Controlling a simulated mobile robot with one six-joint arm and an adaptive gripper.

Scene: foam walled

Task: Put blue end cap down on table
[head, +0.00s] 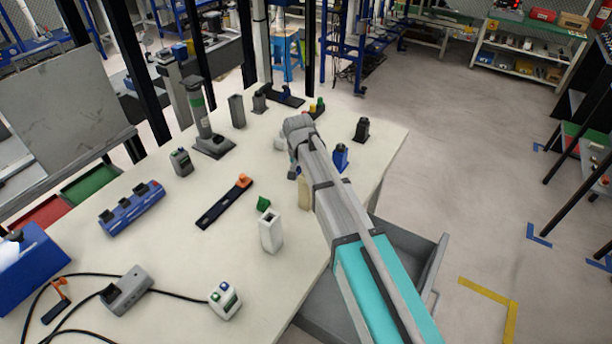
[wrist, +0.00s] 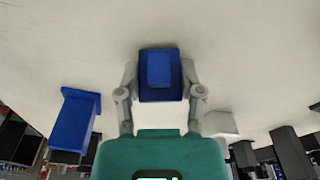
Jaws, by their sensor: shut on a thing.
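The blue end cap (wrist: 160,78) sits between the two grey fingers of my gripper (wrist: 160,85) in the wrist view. The fingers are shut on its sides. Pale table surface (wrist: 230,50) shows behind it; I cannot tell whether the cap touches the table. In the head view my gripper is mostly hidden by my own arm, over the right part of the white table (head: 160,240). The held cap is not clearly visible there.
Another blue part (head: 341,157) stands right of my arm; a blue part also shows at left in the wrist view (wrist: 75,120). A dark grey part (head: 362,129) is near the right edge. A pale block (head: 270,232) and green piece (head: 263,203) stand left of the arm.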

